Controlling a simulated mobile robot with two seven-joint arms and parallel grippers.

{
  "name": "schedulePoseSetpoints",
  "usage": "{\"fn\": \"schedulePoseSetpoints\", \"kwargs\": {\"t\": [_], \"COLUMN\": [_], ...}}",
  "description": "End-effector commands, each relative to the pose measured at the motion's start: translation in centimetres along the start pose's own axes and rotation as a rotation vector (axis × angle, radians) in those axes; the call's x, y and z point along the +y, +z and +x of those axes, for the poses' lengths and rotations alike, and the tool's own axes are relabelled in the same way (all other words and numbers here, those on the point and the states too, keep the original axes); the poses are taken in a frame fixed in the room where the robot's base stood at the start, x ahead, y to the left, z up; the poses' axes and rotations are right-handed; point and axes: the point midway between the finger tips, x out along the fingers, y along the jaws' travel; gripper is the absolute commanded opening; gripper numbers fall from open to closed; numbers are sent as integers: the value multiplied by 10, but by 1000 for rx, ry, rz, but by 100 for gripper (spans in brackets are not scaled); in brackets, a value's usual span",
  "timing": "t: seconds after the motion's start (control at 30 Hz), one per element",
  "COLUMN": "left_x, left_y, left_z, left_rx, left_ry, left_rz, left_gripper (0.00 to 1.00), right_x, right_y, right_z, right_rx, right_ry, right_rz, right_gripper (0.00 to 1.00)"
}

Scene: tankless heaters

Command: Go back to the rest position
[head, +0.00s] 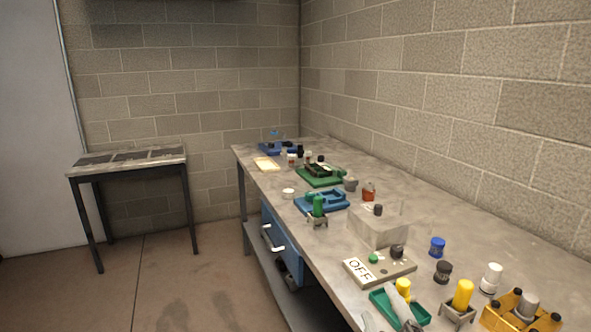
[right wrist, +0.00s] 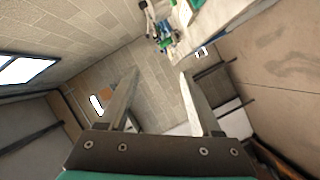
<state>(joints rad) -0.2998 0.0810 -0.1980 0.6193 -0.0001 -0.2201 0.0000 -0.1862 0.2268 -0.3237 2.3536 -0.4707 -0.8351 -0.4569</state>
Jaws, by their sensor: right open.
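My right gripper (right wrist: 158,88) is open in the right wrist view, with its two pale fingers spread and nothing between them. The rest of that arm is out of the picture. My left gripper shows in neither view.
The workbench runs along the right wall. It holds an OFF panel (head: 380,268), a grey block (head: 376,228), a blue fixture (head: 322,203), a green board (head: 320,176) and a yellow holder (head: 520,314). A small table (head: 128,160) stands left; floor (head: 170,270) between is clear.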

Motion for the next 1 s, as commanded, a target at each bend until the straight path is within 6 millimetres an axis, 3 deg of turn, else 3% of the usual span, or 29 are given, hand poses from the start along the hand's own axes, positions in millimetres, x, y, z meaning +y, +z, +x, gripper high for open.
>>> {"fn": "schedulePoseSetpoints", "kwargs": {"t": [0.03, 0.1, 0.2, 0.4, 0.53, 0.6, 0.77, 1.0], "left_x": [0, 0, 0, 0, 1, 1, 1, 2], "left_y": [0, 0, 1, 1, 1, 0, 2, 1], "left_z": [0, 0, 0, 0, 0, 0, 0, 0], "left_rx": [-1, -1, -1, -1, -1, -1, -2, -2], "left_ry": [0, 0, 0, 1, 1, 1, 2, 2], "left_rz": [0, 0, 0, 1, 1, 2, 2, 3], "left_gripper": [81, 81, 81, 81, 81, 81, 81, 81], "right_x": [-24, -56, -96, -152, -178, -191, -223, -288], "right_y": [27, 59, 93, 131, 144, 152, 170, 209], "right_z": [-11, -30, -63, -136, -187, -173, -160, -149], "right_rx": [-100, -240, -426, -742, -936, -925, -936, -963], "right_ry": [-92, -211, -350, -555, -662, -658, -667, -690], "right_rz": [107, 254, 424, 661, 774, 761, 753, 738], "right_gripper": [65, 65, 65, 65, 65, 65, 65, 65]}}
